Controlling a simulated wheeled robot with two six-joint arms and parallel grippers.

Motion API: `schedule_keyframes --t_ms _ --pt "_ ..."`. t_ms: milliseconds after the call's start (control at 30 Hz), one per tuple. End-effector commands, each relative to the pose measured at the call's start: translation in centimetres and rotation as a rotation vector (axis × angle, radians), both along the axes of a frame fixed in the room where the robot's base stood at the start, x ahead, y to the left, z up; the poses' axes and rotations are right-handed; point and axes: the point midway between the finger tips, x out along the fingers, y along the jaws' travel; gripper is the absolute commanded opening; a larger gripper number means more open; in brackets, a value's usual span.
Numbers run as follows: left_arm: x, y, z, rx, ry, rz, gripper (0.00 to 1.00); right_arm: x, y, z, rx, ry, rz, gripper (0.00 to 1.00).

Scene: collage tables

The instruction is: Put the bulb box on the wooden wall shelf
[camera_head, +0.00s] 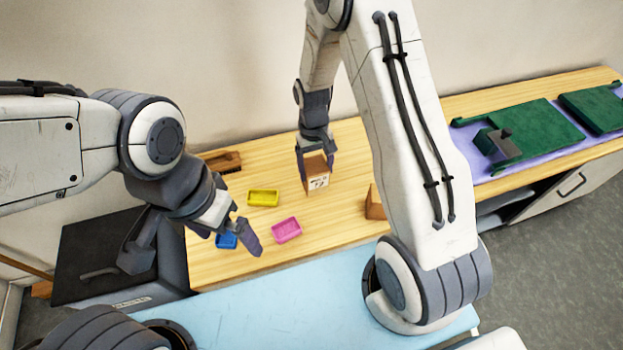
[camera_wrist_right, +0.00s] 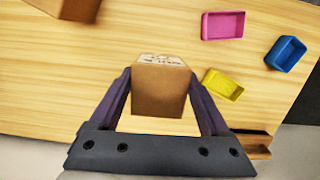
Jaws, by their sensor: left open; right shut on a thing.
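My right gripper (camera_head: 317,163) is shut on a small brown cardboard box (camera_head: 318,182) with dark print on a pale label. The print is too small to read, so I cannot tell if it is the bulb box. In the right wrist view the box (camera_wrist_right: 160,92) sits between the two fingers of the right gripper (camera_wrist_right: 163,95). I cannot tell if it touches the table. My left gripper (camera_head: 240,232) is open and empty near the table's front left. A wooden ledge-like piece (camera_head: 222,162) is at the back left; I cannot tell whether it is the wall shelf.
A second brown box (camera_head: 374,205) is partly hidden behind my right arm. Yellow (camera_head: 263,198), pink (camera_head: 287,230) and blue (camera_head: 226,240) trays lie on the wooden table (camera_head: 345,225). Green panels (camera_head: 540,133) lie on a purple mat at the right.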

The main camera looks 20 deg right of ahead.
Motion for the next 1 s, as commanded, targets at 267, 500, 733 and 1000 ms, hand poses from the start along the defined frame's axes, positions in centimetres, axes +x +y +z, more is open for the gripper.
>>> schedule_keyframes --t_ms 267,500,733,1000 --pt "0.0 0.0 0.4 0.0 0.0 0.0 1.0 -0.5 1.2 -2.2 -0.001 0.004 -0.003 0.24" --pt "0.0 0.0 0.6 0.0 0.0 0.0 1.0 -0.5 1.1 -4.8 0.0 0.001 -0.004 0.24" --pt "0.0 0.0 0.5 0.0 0.0 0.0 1.0 -0.4 1.1 -4.8 0.0 -0.001 -0.004 0.24" --pt "0.0 0.0 0.4 0.0 0.0 0.0 1.0 -0.4 1.1 -5.1 0.0 -0.001 -0.004 1.0"
